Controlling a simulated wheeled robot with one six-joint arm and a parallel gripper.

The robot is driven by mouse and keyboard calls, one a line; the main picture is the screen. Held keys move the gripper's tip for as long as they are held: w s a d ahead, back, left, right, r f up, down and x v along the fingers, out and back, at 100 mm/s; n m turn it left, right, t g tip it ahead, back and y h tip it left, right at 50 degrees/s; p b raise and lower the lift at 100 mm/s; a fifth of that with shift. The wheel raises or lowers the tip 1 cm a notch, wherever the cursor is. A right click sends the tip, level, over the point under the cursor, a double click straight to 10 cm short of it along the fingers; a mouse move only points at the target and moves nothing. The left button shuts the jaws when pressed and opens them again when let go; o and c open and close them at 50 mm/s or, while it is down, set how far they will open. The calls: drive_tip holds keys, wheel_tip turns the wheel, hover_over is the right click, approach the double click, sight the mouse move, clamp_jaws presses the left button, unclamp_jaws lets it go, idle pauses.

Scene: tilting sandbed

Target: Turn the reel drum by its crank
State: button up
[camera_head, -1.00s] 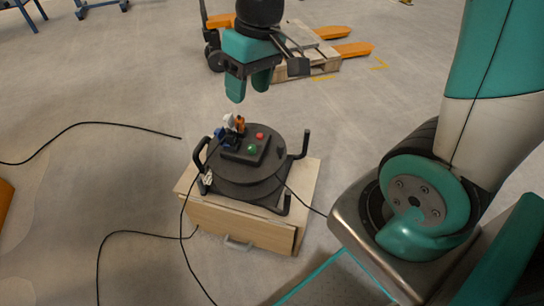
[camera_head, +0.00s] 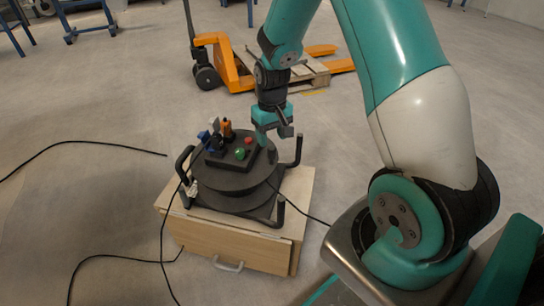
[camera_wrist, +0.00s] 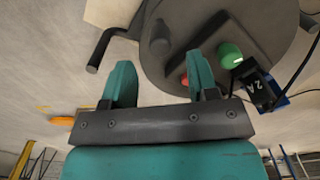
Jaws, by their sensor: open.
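The black reel drum (camera_head: 228,184) sits on a wooden cabinet, with a black frame around it. On its top is a control box (camera_head: 232,160) with a red and a green button. A short dark peg (camera_wrist: 160,38), which looks like the crank handle, stands on the drum in the wrist view. My gripper (camera_head: 264,136) is low over the drum's far right side, pointing down. In the wrist view my gripper (camera_wrist: 161,72) is open, its fingers apart, with the peg lined up between them just beyond the tips. Contact cannot be told.
Blue and orange plugs (camera_head: 226,128) stand by the control box. Black frame handles (camera_head: 299,150) rise beside the drum. The cabinet (camera_head: 225,243) has a front handle. Black cables (camera_head: 85,142) cross the floor. An orange pallet truck (camera_head: 232,70) stands behind.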

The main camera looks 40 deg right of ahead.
sight(272, 147)
wheel_tip(272, 147, down, 6)
drive_tip(key=shift+r+b, duration=0.1)
drive_tip(key=shift+b, duration=0.75)
clamp_jaws()
